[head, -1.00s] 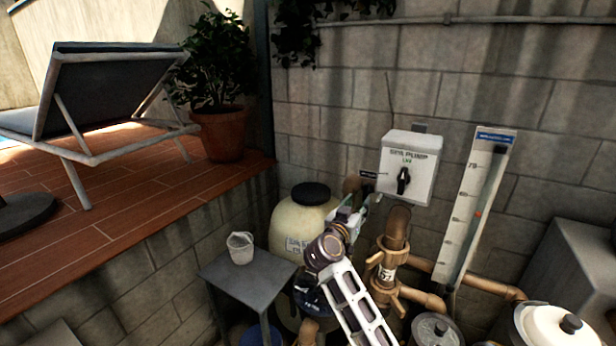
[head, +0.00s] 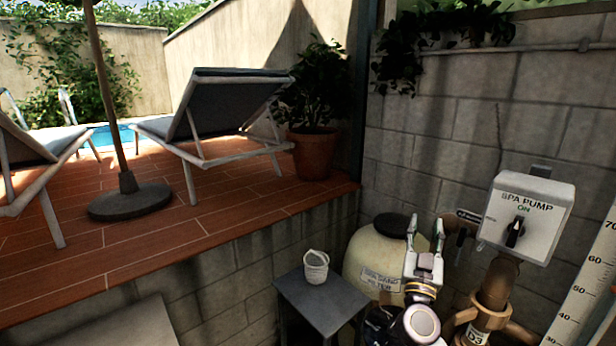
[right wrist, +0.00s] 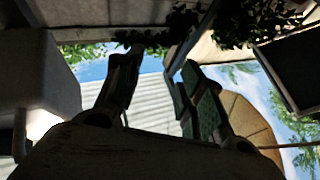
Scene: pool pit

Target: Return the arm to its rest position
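My right gripper (head: 425,228) points up in the lower right of the head view, in front of the spa sand filter tank (head: 378,258) in the picture. Its two fingers stand apart with nothing between them. The right wrist view shows the same open, empty fingers (right wrist: 158,68) against sky and a pale wall. My right arm comes up from the bottom edge, and its lower part is out of frame. My left gripper is not in view.
A spa pump switch box (head: 526,217) hangs on the block wall right of the gripper. Brown pipes (head: 494,285) stand below it.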

